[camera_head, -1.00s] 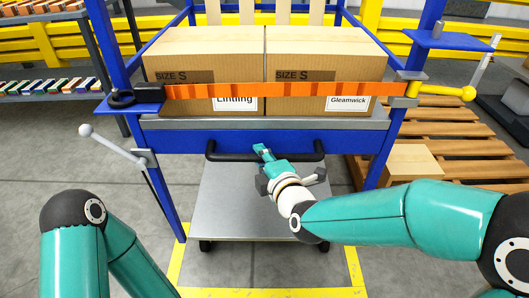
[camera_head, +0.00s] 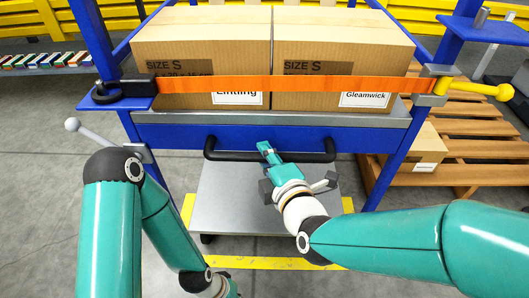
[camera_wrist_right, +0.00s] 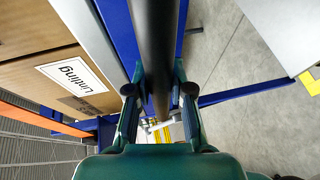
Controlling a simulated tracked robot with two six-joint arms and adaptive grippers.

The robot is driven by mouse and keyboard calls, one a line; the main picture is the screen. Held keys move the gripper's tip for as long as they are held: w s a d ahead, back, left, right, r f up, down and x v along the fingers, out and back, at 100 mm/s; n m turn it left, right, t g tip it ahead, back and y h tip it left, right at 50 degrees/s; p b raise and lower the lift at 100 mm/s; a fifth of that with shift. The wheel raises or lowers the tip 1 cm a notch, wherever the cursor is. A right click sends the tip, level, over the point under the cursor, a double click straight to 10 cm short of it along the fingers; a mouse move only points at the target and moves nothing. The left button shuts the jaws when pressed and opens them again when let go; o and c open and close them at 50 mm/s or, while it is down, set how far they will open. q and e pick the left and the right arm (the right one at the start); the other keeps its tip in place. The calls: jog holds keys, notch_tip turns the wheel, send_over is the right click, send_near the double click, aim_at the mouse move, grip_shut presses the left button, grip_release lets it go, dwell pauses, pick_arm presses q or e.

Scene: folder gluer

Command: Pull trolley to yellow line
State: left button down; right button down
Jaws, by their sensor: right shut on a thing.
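In the right wrist view the bar (camera_wrist_right: 152,40) runs between the two fingers (camera_wrist_right: 160,95). The yellow line (camera_head: 262,263) lies on the floor just in front of the lower deck, partly hidden by my right arm.
Two cardboard boxes (camera_head: 200,55) stand on the trolley behind an orange strap (camera_head: 300,84). A wooden pallet (camera_head: 470,150) with a small box (camera_head: 420,148) is close on the right. A shelf with colourful items (camera_head: 45,62) stands at the left. The floor at the lower left is clear.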

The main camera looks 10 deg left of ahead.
jog(key=shift+d+f, duration=0.2)
jog(key=shift+f, duration=0.05)
jog(key=c, duration=1.1)
grip_release()
jog(key=shift+o, duration=0.4)
jog(key=shift+r, duration=0.1)
jog(key=v, duration=0.7)
jog(key=shift+s, duration=0.2)
jog(key=shift+d, duration=0.1)
